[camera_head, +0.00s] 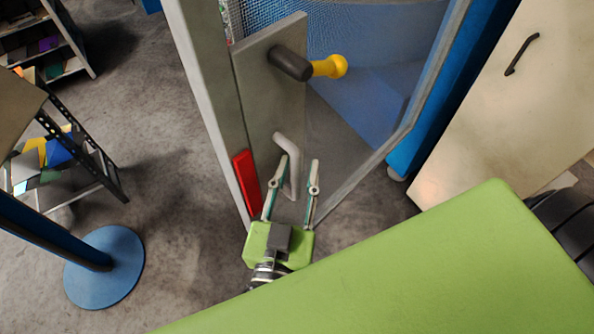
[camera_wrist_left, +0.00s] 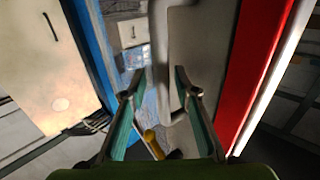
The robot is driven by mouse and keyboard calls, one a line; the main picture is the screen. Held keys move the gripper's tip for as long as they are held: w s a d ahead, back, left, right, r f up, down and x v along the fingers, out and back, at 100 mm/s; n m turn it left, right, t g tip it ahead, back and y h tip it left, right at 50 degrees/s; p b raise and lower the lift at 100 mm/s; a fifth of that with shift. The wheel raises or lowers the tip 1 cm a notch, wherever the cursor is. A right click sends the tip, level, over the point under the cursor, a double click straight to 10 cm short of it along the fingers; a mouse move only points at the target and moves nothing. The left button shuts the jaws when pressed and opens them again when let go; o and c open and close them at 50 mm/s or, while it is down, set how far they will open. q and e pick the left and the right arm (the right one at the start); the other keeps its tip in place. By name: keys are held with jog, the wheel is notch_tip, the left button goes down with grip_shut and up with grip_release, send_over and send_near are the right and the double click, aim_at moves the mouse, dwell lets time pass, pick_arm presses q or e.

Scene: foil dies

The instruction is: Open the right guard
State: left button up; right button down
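The guard is a grey-framed door (camera_head: 200,95) with a see-through mesh panel (camera_head: 372,45), in the middle of the head view. A grey plate (camera_head: 262,95) on it carries a pale bent handle (camera_head: 287,142). My left gripper (camera_head: 300,160) is open at the handle, one finger to each side of it in the picture. In the left wrist view the pale handle (camera_wrist_left: 161,55) runs between the spread fingers (camera_wrist_left: 159,73); no clear contact shows. I cannot tell whether the guard is fully shut. My right gripper is not in view.
A dark stub with a yellow knob (camera_head: 330,67) sticks out above the handle. A red strip (camera_head: 246,182) lies along the frame. A blue post base (camera_head: 104,268) and shelves (camera_head: 55,150) stand left. A cream cabinet (camera_head: 500,100) stands right. Floor shows between post and guard.

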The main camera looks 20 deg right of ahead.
pick_arm(q)
jog(key=shift+s+a+f, duration=0.1)
jog(key=shift+s+a, duration=0.2)
jog(key=v, duration=1.1)
jog(key=shift+s, duration=0.2)
